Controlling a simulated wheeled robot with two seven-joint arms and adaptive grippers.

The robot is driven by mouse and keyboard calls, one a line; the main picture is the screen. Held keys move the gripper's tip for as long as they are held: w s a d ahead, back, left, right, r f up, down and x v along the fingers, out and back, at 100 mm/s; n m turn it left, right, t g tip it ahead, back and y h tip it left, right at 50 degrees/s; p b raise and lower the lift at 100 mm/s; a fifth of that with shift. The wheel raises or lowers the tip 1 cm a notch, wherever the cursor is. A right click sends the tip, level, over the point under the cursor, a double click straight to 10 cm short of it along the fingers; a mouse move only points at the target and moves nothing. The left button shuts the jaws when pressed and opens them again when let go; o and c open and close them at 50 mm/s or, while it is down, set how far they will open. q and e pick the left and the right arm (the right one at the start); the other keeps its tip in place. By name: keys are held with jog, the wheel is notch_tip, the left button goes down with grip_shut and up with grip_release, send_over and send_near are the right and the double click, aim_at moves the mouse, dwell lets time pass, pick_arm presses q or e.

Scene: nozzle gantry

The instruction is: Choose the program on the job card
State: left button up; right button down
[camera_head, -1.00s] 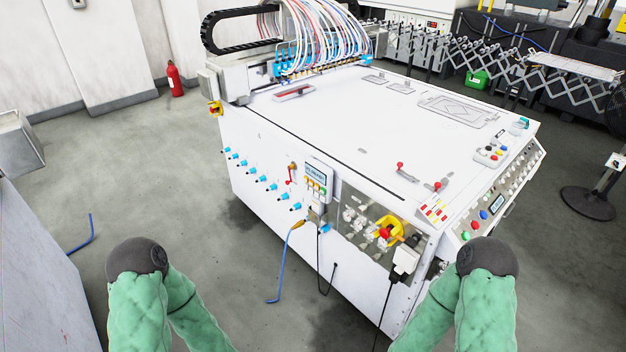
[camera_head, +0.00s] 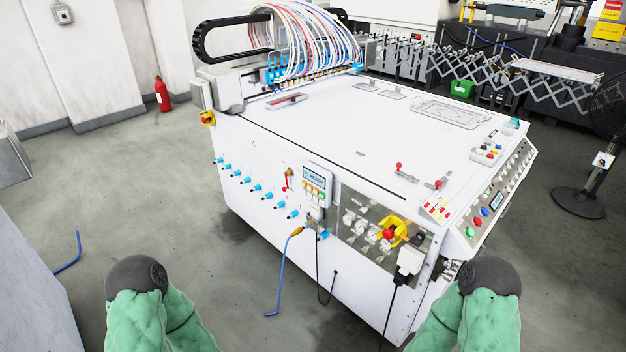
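A white gantry machine (camera_head: 300,150) fills the middle of the view. A small control unit (camera_head: 317,185) with a display and several coloured buttons is on its front face; the display text is too small to read surely. A sloped control panel (camera_head: 497,200) with a small screen, knobs and coloured buttons is at its right end. My green-sleeved arms show at the bottom left and right. Neither gripper is in view.
A yellow and red switch (camera_head: 393,232) and gauges sit on the front. A blue hose (camera_head: 281,275) and black cables hang to the floor. A fan (camera_head: 590,180) stands at right, a fire extinguisher (camera_head: 162,94) at back left. The floor at left is mostly clear.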

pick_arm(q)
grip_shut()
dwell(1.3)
